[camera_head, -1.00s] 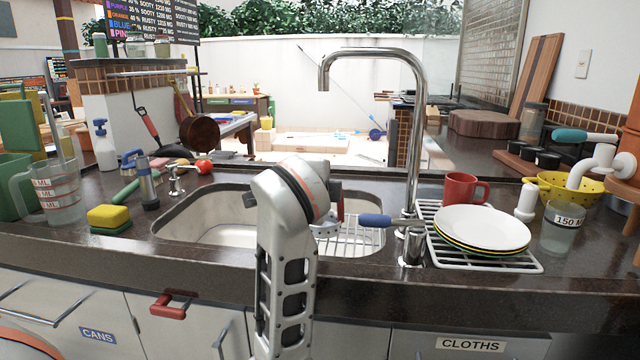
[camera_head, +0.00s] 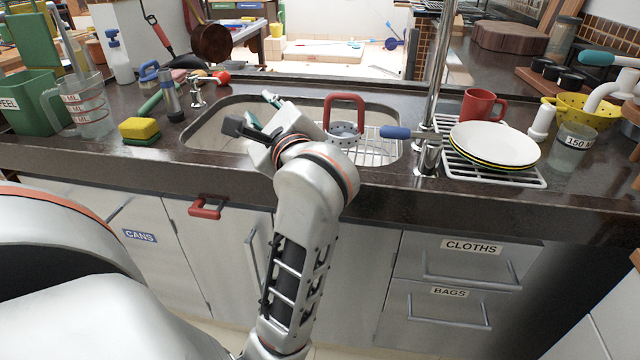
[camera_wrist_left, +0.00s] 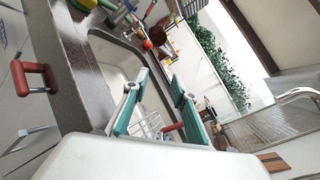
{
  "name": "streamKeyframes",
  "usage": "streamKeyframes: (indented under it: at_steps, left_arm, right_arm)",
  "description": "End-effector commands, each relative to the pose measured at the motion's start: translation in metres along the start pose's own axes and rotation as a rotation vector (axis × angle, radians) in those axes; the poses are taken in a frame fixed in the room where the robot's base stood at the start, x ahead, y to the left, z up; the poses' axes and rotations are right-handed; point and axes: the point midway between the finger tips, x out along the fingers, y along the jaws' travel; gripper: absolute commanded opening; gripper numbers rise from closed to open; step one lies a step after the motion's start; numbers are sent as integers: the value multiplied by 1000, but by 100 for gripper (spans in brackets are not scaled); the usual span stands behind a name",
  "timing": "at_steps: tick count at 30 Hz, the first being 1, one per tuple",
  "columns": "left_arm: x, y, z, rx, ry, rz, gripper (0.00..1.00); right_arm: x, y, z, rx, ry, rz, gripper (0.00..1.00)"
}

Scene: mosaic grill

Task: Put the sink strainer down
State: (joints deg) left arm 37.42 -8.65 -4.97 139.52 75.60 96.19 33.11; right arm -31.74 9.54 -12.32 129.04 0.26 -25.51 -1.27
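The sink strainer (camera_head: 342,135) is a pale grey cup with dark holes and a red arched handle (camera_head: 345,97). It sits upright in the right part of the sink, by the white wire rack; its base is hidden. My left gripper (camera_head: 254,113) is over the sink, left of the strainer and apart from it. Its fingers are spread with nothing held. In the left wrist view the teal fingers (camera_wrist_left: 158,82) stand wide apart, and a bit of red handle (camera_wrist_left: 172,127) shows low between them. My right gripper is in neither view.
The steel sink (camera_head: 205,130) is set in a dark counter. A tall tap (camera_head: 437,75) and a blue-handled lever (camera_head: 397,132) stand to the right, near stacked plates (camera_head: 495,143). A yellow sponge (camera_head: 139,128) and a measuring jug (camera_head: 88,105) are at left.

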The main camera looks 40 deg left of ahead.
Motion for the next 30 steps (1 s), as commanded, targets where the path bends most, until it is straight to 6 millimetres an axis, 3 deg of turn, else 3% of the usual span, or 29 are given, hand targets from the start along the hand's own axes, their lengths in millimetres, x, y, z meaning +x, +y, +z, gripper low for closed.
streamKeyframes:
  at_steps: [2,5,7,9,11,14,17,20,21,25,27,30]
  left_arm:
    - [-4,13,22,292,-200,-24,27]
    - [-24,7,41,662,-443,-79,27]
    - [-46,-5,39,928,-605,-131,27]
    - [-72,-18,25,1194,-765,-198,27]
    - [-97,-28,1,1422,-902,-268,27]
    - [-140,-30,-57,1791,-1133,-414,27]
    - [-183,-6,-132,2136,-1373,-600,27]
    - [-219,43,-202,2412,-1610,-810,27]
    - [-231,67,-226,-2474,1685,890,27]
    - [-264,162,-286,-2029,1505,908,27]
    - [-276,212,-304,-1823,1429,910,27]
    - [-286,273,-317,-1592,1347,908,27]
  right_arm:
    - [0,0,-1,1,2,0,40]
    - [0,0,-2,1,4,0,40]
    - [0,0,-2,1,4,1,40]
    - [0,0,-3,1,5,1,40]
    - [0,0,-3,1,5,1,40]
    - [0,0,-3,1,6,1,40]
    - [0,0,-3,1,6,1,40]
    - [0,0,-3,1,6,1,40]
    - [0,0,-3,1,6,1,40]
    - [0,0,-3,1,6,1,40]
    - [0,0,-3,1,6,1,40]
    - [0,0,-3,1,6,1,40]
